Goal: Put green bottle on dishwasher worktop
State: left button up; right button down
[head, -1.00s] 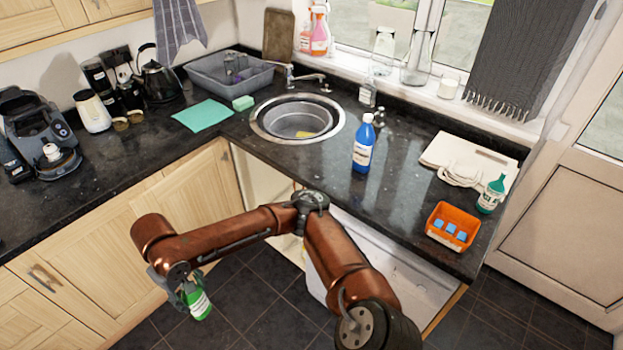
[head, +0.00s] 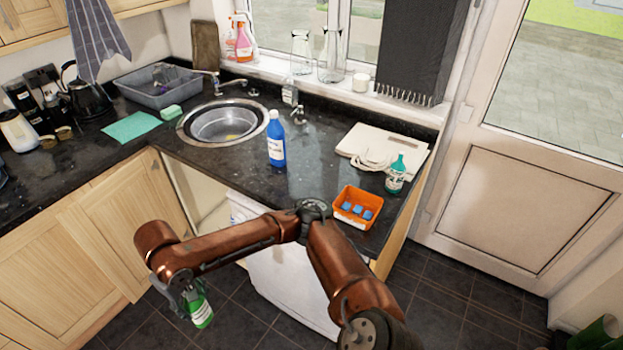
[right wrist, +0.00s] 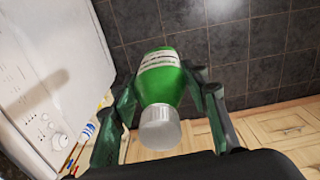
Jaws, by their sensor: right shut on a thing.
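My right gripper (head: 188,298) is shut on the green bottle (head: 202,314), low over the dark floor and in front of the wooden cupboards. In the right wrist view the green bottle (right wrist: 165,82) lies between both fingers, its grey cap (right wrist: 160,128) towards the camera and a white label round its body. The white dishwasher (head: 287,285) stands under the dark worktop (head: 315,165), partly behind my right arm. The bottle is apart from the worktop and below its level. My left gripper is not in view.
On the worktop stand a blue bottle (head: 276,145), an orange tub (head: 347,218) with blue blocks, a teal bottle (head: 396,178) and a white board (head: 365,138) with a cable. The sink (head: 190,140) is to the left. Bare worktop lies between the blue bottle and tub.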

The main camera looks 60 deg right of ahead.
aim_at(310, 177)
jog(key=z, duration=1.45)
